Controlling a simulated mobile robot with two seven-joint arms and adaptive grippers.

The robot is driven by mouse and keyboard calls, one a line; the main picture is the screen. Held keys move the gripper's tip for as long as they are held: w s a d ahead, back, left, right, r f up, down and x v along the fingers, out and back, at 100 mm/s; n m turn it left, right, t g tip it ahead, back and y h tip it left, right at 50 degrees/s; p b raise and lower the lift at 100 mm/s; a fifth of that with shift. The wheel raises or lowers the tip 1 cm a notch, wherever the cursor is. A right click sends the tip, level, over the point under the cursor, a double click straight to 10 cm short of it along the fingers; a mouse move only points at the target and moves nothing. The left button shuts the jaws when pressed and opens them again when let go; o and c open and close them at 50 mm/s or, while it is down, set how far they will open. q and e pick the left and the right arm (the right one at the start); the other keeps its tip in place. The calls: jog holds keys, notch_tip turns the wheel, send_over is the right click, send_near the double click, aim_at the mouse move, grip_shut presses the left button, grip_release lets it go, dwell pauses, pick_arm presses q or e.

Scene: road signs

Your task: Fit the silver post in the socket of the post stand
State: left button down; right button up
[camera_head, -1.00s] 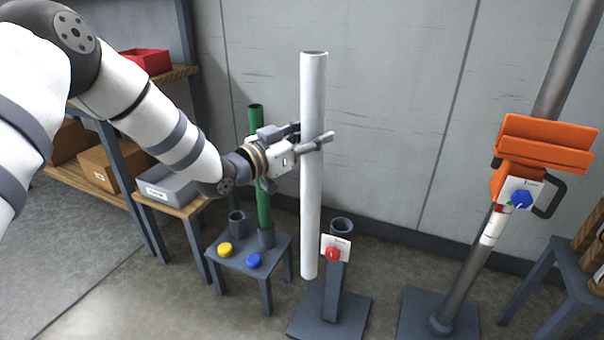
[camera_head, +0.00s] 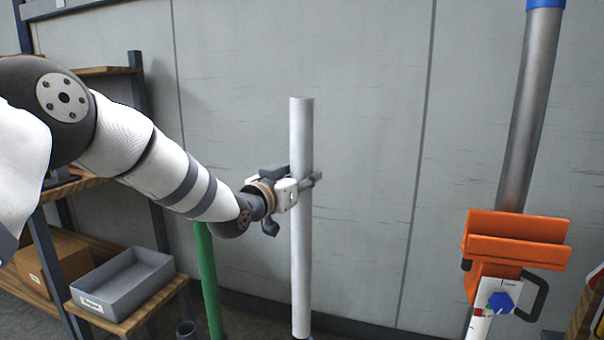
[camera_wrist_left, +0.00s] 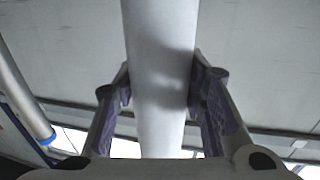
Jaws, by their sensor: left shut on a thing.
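The silver post (camera_head: 301,130) stands roughly upright in the head view, a long pale tube. My left gripper (camera_head: 308,182) is shut on it, above its middle. In the left wrist view the post (camera_wrist_left: 160,60) runs between the two fingers of my left gripper (camera_wrist_left: 160,92). The post's lower end comes close to the bottom edge of the head view. Only a dark sliver shows beside that end. The post stand and its socket cannot be made out now, so I cannot tell how the post sits relative to the socket. My right gripper is not in view.
A green post (camera_head: 207,280) stands left of the silver post, under my arm. An orange clamp (camera_head: 515,240) on a tall grey pole (camera_head: 527,110) is at the right. A grey bin (camera_head: 125,284) is at lower left. The wall (camera_head: 380,120) is behind.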

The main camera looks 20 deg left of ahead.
pick_arm(q)
notch_tip(320, 180, down, 8)
jog(key=b, duration=0.2)
jog(key=shift+w+f+b, duration=0.1)
jog(key=shift+b, duration=0.3)
jog(key=shift+f+b, duration=0.75)
jog(key=shift+f, duration=2.2)
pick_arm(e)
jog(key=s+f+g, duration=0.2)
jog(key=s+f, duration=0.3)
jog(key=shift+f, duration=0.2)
pick_arm(q)
jog(key=shift+f, duration=0.15)
jog(key=c, duration=1)
grip_release()
jog(key=shift+o, duration=0.3)
jog(key=shift+f, duration=0.1)
jog(key=shift+s+f, duration=0.1)
jog(key=shift+s, duration=0.1)
send_near(296, 242)
jog(key=shift+w, duration=0.25)
